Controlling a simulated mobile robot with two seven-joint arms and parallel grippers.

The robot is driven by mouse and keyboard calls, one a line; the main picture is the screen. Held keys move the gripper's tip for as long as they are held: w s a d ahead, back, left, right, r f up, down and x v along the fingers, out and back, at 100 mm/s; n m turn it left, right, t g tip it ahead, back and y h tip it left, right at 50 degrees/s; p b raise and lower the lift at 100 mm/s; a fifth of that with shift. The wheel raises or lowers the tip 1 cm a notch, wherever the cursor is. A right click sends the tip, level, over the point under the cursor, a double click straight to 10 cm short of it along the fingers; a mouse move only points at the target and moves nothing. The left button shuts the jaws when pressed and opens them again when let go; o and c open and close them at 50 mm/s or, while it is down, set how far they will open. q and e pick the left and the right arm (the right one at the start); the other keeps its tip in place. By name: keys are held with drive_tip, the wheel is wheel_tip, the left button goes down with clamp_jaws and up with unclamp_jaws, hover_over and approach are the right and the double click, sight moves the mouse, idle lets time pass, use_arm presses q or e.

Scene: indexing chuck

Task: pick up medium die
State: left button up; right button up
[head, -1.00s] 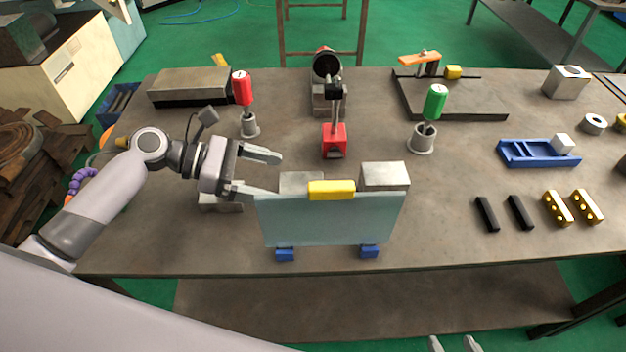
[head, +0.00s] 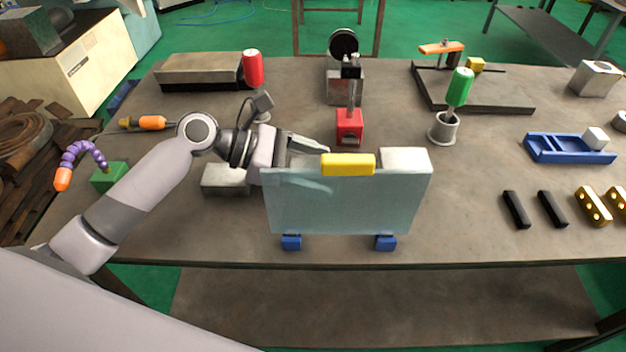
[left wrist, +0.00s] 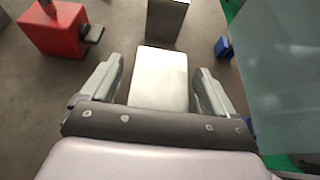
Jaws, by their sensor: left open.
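Three plain steel blocks stand in a row behind a clear shield. I take the middle one as the medium die (left wrist: 160,78); in the head view the gripper and shield mostly hide it. My left gripper (left wrist: 159,68) is open, with one finger on each side of that block and visible gaps. In the head view my left gripper (head: 326,166) reaches in from the left, its near finger blurred behind the shield. Another block (head: 225,179) is at its left, and a third block (head: 405,158) is beyond its fingertips. My right gripper is out of view.
The shield (head: 345,210) with a yellow top grip (head: 348,164) and blue feet stands close in front of the blocks. A red-based stand (head: 349,126) is just behind. Black bars and brass blocks lie at the right; the table between is clear.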

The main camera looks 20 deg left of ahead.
use_arm(q)
drive_tip(key=c, duration=1.5)
drive_tip(key=shift+r, duration=0.2)
clamp_jaws()
drive_tip(key=shift+w, duration=0.1)
